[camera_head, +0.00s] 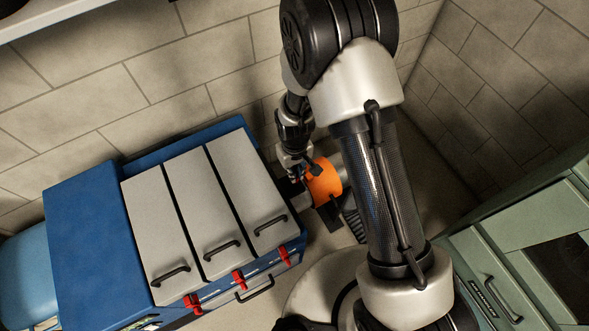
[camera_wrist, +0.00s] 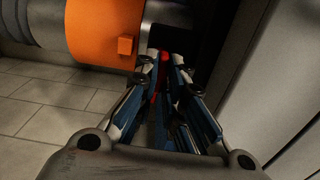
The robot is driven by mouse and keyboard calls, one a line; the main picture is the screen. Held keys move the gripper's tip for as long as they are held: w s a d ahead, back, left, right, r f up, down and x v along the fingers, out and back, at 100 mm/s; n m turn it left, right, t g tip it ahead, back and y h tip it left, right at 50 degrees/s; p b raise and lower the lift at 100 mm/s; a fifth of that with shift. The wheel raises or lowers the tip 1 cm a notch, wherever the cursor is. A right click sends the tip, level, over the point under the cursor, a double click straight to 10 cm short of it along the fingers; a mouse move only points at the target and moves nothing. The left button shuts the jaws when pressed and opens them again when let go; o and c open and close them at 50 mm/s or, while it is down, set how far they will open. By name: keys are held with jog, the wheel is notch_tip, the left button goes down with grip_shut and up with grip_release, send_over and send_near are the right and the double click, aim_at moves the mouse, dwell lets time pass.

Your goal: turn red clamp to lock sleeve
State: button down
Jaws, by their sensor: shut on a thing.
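The orange sleeve (camera_head: 323,183) sits on a grey duct at the right side of the blue cabinet. It also shows at the upper left of the wrist view (camera_wrist: 100,32), with a small orange block on its face. My gripper (camera_head: 291,172) is beside the sleeve, close to the cabinet wall. In the wrist view my gripper (camera_wrist: 166,68) is shut on a narrow red piece, the red clamp (camera_wrist: 158,76). Only a thin strip of the clamp shows between the fingers; the rest is hidden. The clamp cannot be made out in the head view.
The blue cabinet (camera_head: 84,222) has three grey panels with black handles and several red latches (camera_head: 239,280) along its front. A tiled wall stands close behind. A green cabinet (camera_head: 500,265) is at the right. My arm hides part of the floor.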

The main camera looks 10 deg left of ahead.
jog(key=m, duration=0.8)
jog(key=shift+d+m, duration=0.15)
jog(key=shift+m, duration=0.25)
jog(key=m, duration=0.4)
jog(key=shift+m, duration=0.3)
jog(key=shift+d+m, duration=0.1)
jog(key=shift+m, duration=1.9)
jog(key=c, duration=1.7)
grip_release()
jog(key=shift+r, duration=0.1)
notch_tip(320, 180, up, 12)
jog(key=shift+f, duration=0.1)
